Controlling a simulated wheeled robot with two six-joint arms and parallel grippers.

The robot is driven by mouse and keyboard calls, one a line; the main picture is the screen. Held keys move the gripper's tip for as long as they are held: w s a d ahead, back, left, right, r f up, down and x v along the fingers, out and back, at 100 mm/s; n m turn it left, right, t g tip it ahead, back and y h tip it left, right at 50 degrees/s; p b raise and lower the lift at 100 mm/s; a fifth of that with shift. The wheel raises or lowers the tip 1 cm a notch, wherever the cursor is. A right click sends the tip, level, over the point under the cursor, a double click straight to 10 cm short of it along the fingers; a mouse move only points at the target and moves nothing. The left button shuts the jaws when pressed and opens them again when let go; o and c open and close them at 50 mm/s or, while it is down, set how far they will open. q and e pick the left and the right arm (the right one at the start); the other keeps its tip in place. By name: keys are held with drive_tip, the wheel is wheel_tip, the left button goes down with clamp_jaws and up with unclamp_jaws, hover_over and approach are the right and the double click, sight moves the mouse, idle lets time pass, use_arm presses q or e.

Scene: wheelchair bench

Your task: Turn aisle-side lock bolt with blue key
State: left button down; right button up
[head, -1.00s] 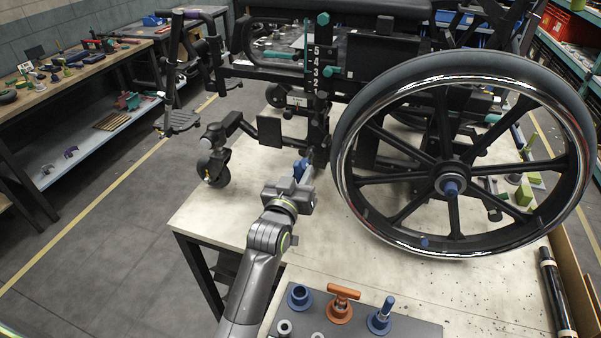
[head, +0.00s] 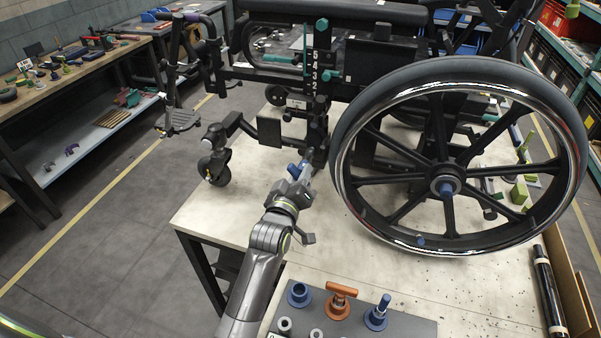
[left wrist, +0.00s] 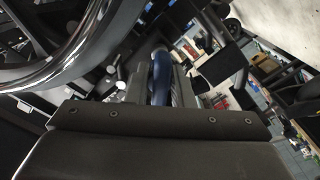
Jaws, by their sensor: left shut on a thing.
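The wheelchair stands on the bench with its large wheel (head: 447,187) to the right. My left gripper (head: 296,180) is at the frame's lower front, between the caster and the large wheel. It is shut on the blue key (head: 302,168), of which only a small blue part shows in the head view. In the left wrist view the blue key (left wrist: 161,75) stands between the jaws, pointing at the dark frame. The lock bolt is hidden behind the key and gripper, so I cannot tell whether the key touches it. My right gripper is not in view.
A black tube (head: 548,290) lies at the right edge. The caster (head: 214,168) is left of my gripper.

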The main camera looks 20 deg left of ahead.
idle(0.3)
use_arm(q)
drive_tip(key=shift+n+p, duration=0.35)
drive_tip(key=shift+n, duration=1.45)
drive_tip(key=shift+n, duration=1.6)
drive_tip(key=shift+p, duration=0.3)
